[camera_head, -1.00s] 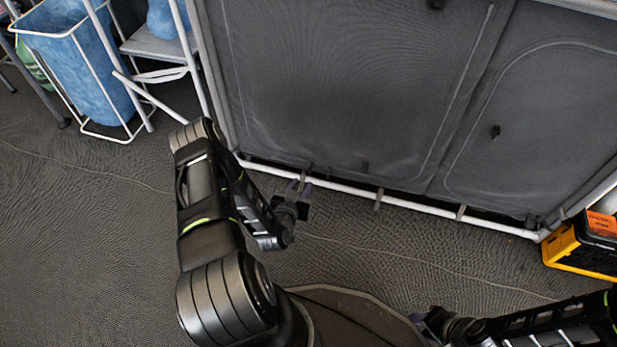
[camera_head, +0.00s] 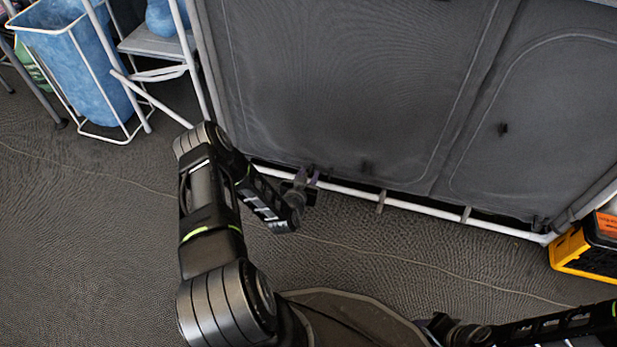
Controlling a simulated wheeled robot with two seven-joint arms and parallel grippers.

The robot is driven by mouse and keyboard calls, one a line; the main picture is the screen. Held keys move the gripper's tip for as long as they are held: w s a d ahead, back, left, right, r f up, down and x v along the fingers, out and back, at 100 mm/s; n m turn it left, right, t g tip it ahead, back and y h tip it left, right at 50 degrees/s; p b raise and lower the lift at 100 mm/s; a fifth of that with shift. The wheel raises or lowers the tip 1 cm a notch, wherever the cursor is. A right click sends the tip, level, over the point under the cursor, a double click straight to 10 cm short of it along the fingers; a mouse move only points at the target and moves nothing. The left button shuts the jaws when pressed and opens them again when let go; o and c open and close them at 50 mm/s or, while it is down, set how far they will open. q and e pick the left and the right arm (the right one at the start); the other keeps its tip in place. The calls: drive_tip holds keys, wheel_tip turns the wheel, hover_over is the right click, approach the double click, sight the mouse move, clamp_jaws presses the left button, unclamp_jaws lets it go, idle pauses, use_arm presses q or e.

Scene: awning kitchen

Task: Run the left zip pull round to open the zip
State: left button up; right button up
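A grey fabric front with two door panels stands ahead. The left panel (camera_head: 340,80) is closed, and a pale zip line runs down its sides with rounded lower corners. A small dark tab (camera_head: 367,167) sits near its bottom edge; I cannot tell if it is the zip pull. My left gripper (camera_head: 311,174) is at the panel's lower edge, left of that tab, just over the white bottom rail. Its fingertips are small and dark against the fabric, and any pull between them is hidden. My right gripper (camera_head: 437,325) is low in the view, away from the panel.
The right panel (camera_head: 560,110) has a dark tab (camera_head: 503,129). A white rail (camera_head: 410,205) runs along the bottom. A yellow and black crate (camera_head: 580,250) stands at right. A blue laundry bag (camera_head: 75,75) in a white frame stands at left. The floor between is clear.

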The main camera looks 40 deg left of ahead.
use_arm(q)
clamp_jaws()
idle(1.4)
